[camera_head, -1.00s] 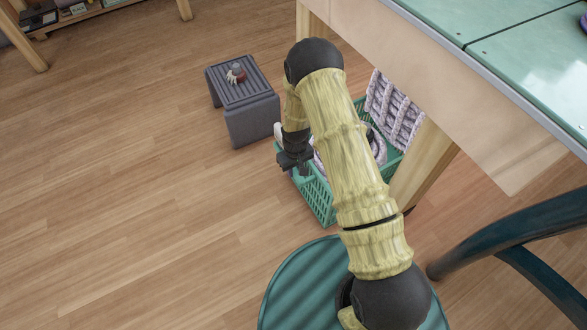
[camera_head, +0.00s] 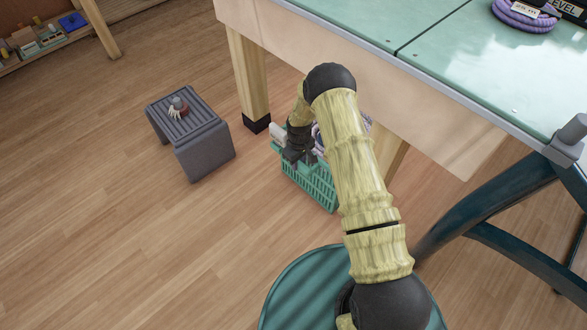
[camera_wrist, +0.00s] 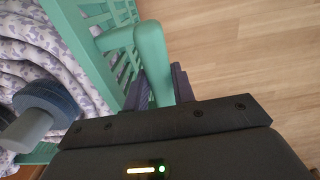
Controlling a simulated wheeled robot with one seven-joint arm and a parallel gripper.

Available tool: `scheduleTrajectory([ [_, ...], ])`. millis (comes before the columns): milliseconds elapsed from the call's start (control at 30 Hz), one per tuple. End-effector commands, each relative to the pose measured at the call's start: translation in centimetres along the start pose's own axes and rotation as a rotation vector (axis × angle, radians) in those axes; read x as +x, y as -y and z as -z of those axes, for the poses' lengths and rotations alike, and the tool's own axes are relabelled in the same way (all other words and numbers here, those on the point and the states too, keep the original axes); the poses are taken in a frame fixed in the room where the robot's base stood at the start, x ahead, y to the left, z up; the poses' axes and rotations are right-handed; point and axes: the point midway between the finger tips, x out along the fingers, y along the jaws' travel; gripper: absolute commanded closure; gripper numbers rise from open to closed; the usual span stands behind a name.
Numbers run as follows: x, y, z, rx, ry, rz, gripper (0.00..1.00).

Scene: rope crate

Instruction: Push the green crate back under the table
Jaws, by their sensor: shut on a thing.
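The green crate (camera_head: 312,188) stands on the floor at the table's edge. Its near slatted side shows, and its far part is hidden under the table (camera_head: 300,45) and behind my arm. My gripper (camera_head: 298,160) is at the crate's outer upper edge. In the wrist view my gripper (camera_wrist: 158,88) is shut on the crate's rounded green handle (camera_wrist: 151,50), beside the slatted crate wall (camera_wrist: 92,55). Purple-and-white patterned rope or fabric (camera_wrist: 50,30) and a blue-grey object with a grey knob (camera_wrist: 45,105) lie inside the crate.
A table leg (camera_head: 250,80) stands to the left beyond the crate; another (camera_head: 390,158) is partly behind my arm. A grey stool (camera_head: 192,130) with a small object on it stands left. Dark blue curved legs (camera_head: 500,225) stand at right. The floor at left front is clear.

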Motion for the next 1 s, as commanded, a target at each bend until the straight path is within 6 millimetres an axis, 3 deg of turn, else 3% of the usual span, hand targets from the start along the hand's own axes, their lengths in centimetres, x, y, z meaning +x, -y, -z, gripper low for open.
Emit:
scheduleTrajectory([
  [100, 0.0, -2.0, 0.2, -0.003, -0.003, -0.005, 1.0],
  [400, 0.0, -4.5, 0.5, -0.014, -0.002, -0.004, 1.0],
  [900, 0.0, -5.0, 0.5, -0.015, 0.001, -0.003, 1.0],
  [933, 0.0, -5.0, 0.5, -0.015, 0.001, -0.003, 0.69],
  [1000, 0.0, -5.0, 0.5, -0.015, 0.0, -0.003, 0.55],
])
